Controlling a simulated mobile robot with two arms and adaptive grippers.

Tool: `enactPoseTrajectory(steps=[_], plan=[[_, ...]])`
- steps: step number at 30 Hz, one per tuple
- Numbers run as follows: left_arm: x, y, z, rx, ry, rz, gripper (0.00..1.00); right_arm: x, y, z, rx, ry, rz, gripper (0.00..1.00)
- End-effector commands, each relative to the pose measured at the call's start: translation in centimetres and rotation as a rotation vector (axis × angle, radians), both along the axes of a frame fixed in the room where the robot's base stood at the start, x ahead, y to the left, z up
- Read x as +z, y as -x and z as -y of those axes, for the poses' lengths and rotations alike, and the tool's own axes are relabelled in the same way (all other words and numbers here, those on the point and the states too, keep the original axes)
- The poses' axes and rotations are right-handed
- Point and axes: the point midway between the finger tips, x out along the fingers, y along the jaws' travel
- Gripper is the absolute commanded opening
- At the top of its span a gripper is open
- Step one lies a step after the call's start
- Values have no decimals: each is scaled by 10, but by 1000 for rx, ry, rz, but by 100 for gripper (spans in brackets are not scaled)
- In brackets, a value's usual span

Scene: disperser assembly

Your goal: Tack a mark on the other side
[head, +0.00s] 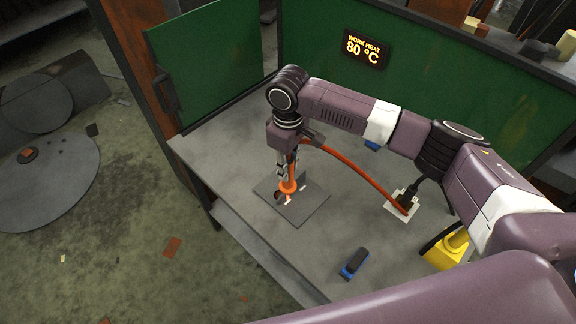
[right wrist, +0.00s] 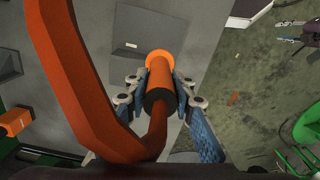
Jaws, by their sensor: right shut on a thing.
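My right gripper (head: 287,168) comes down over the table and is shut on an orange torch-like tool (head: 289,187). In the right wrist view the gripper's two fingers (right wrist: 160,95) pinch the tool (right wrist: 159,68) from both sides. A thick orange hose (head: 352,169) runs from the tool to the right; it also crosses the right wrist view (right wrist: 62,75). The tool's tip is over a flat dark grey plate (head: 309,207), with small pale pieces or marks by the tip. Whether the tip touches is unclear. A small pale mark shows on the surface in the right wrist view (right wrist: 132,45). My left gripper is out of view.
The hose ends near a black fitting on a pale plate (head: 397,211). A blue and black object (head: 354,263) lies at the table's front, and a yellow object (head: 447,250) is right. Green panels (head: 205,60) stand behind and left. A display (head: 366,49) reads WORK HEAT 80 °C.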

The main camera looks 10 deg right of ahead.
Motion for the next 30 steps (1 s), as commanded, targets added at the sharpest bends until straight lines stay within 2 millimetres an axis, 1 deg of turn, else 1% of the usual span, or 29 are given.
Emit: enactPoseTrajectory(steps=[10, 30], plan=[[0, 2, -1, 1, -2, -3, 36, 0, 0, 0, 0, -1, 1, 0], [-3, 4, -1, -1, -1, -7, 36, -10, 0, 0, 0, -1, 1, 0]])
